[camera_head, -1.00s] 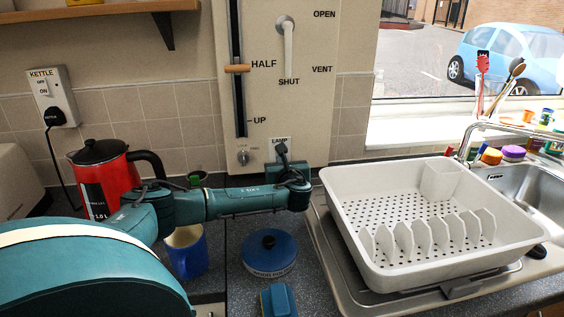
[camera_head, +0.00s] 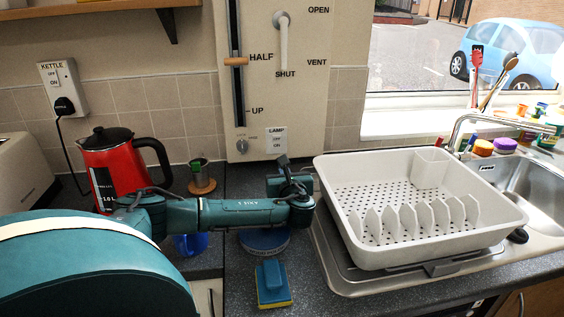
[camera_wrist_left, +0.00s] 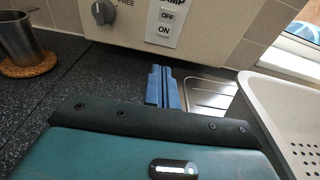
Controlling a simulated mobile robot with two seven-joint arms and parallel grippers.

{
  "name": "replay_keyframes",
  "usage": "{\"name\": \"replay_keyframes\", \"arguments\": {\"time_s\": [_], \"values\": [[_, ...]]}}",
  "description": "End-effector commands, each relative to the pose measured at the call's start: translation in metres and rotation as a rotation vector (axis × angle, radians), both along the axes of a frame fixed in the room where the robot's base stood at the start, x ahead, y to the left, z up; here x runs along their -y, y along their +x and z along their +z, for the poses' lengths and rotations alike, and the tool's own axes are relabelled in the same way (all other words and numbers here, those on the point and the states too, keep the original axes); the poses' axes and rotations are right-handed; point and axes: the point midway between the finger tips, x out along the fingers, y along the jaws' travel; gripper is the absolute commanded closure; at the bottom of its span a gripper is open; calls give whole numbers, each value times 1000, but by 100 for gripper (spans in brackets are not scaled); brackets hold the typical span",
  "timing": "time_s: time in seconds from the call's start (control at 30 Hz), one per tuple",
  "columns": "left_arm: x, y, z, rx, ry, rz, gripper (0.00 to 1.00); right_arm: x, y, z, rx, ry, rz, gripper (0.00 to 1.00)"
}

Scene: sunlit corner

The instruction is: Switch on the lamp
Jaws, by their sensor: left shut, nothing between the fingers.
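The lamp switch (camera_head: 277,140) is a small pale plate low on the cream wall panel, labelled LAMP. In the left wrist view the switch (camera_wrist_left: 165,25) shows OFF above ON; I cannot tell which is pressed. The lamp itself is not in view. My left gripper (camera_head: 282,161) is just below the switch in the head view, partly hidden by its wrist. In the left wrist view its blue fingers (camera_wrist_left: 162,72) are shut and empty, pointing toward the panel below the switch, apart from the plate. My right gripper is not in view.
A white dish rack (camera_head: 400,262) stands right of the arm. A red kettle (camera_head: 110,165) stands behind my left arm. A blue-lidded pot (camera_head: 264,243) and a sponge (camera_head: 272,284) are under and in front of the arm. A knob (camera_head: 241,145) is left of the switch.

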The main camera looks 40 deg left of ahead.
Motion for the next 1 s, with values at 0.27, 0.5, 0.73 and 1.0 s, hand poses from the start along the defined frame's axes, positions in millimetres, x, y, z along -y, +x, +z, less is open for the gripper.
{"name": "replay_keyframes", "arguments": {"time_s": [0.27, 0.5, 0.73, 1.0], "values": [[29, -23, -5, 0, 0, -1, 100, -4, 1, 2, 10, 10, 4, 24], [33, -26, -4, 1, 2, 1, 100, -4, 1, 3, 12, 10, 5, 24], [33, -26, -4, 1, 1, 1, 100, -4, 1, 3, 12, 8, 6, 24], [33, -26, -5, 1, 1, 0, 100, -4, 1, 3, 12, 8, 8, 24]]}}
